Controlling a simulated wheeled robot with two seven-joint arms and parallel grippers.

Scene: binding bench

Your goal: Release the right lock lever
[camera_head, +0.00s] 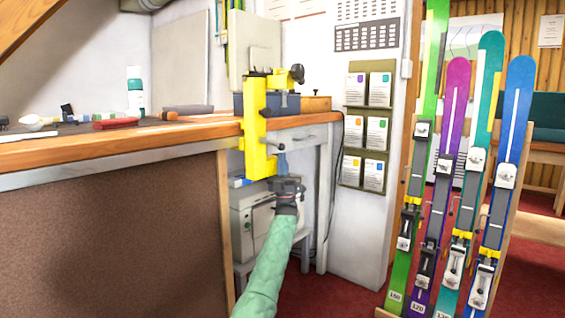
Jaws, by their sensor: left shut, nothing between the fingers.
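A yellow vise (255,130) is fixed at the right end of the wooden workbench (130,135). A dark knob or lever (297,73) sticks out at its upper right; I cannot tell for sure whether this is the right lock lever. My left gripper (282,160) is at the end of the green-sleeved arm that rises from the bottom. It points up, just right of the vise's lower part and below the dark knob. It is shut and empty; I cannot tell whether it touches the vise. My right gripper is out of view.
Tools, including a red-handled one (116,123), and a green-and-white bottle (135,92) are on the bench. A blue-grey box (283,104) stands behind the vise. A grey machine (252,215) stands below. Several upright skis (457,180) fill the right side.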

